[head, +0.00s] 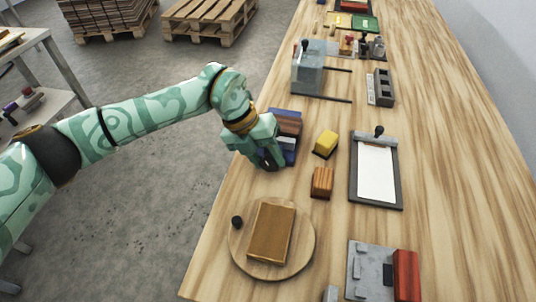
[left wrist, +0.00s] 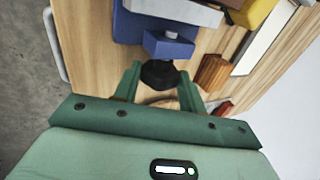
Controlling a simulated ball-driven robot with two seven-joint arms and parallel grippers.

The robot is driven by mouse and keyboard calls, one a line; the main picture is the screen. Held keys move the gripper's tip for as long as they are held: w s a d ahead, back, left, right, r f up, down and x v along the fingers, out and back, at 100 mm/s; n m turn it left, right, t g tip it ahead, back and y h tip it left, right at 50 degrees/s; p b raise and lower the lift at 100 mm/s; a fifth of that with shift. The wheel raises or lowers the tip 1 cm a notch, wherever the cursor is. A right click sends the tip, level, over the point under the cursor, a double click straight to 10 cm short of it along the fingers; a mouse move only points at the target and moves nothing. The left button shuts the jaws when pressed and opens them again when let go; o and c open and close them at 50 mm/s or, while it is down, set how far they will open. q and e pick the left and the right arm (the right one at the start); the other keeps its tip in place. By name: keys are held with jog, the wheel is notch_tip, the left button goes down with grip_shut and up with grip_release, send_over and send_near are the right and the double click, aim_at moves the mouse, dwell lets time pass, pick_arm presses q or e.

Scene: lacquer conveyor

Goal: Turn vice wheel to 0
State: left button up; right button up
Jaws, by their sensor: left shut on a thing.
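The blue vice (head: 290,143) stands at the left edge of the workbench, with a brown block (head: 287,122) at its top. In the left wrist view the vice's blue body (left wrist: 168,46) lies ahead of my fingers. The dark vice wheel (left wrist: 160,74) sits at its near end. My left gripper (head: 268,160) reaches in from the left and is shut on the wheel, with one finger on each side, as the left wrist view (left wrist: 160,84) shows. The gripper mostly hides the wheel in the head view. I cannot read any scale or number. My right gripper is not in view.
A yellow block (head: 326,141) and a brown wooden block (head: 321,183) stand close right of the vice. A clipboard (head: 354,190) lies further right. A round board (head: 306,247) with a wooden slab is nearer. A grey clear-sided device (head: 307,75) stands beyond the vice.

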pick_arm(q)
jog(key=shift+a+h, duration=0.1)
jog(key=shift+h, duration=0.6)
jog(key=o, duration=1)
jog(key=shift+c, duration=0.2)
jog(key=p+v, duration=0.3)
jog(key=v, duration=1.3)
jog(key=shift+w+a, duration=0.3)
jog(key=shift+a, duration=0.05)
jog(key=shift+f, duration=0.15)
